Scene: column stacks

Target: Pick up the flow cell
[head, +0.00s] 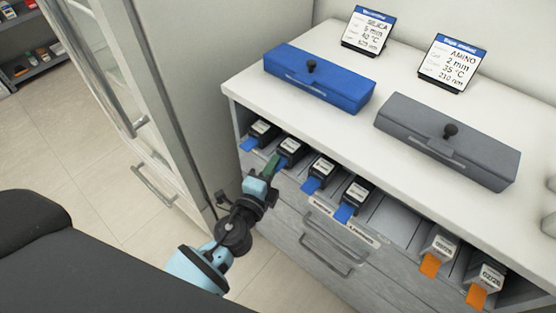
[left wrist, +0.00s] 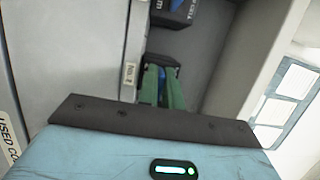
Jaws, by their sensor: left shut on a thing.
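Several dark flow cells with pale labels and blue pull tabs sit in slots along the cabinet's front. The second flow cell from the left (head: 289,147) is at the tip of my left gripper (head: 272,164). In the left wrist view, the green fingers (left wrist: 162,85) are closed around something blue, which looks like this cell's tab. A dark box with white lettering (left wrist: 176,12) shows beyond the fingers. The cell's body still appears to be in its slot. My right gripper is in neither view.
Two cells with orange tabs (head: 437,253) sit in the right slots, past empty slots. On the white top (head: 255,90) are a blue case (head: 318,80), a grey case (head: 445,140) and two sign cards (head: 452,63). A glass-doored cabinet (head: 150,110) stands close left.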

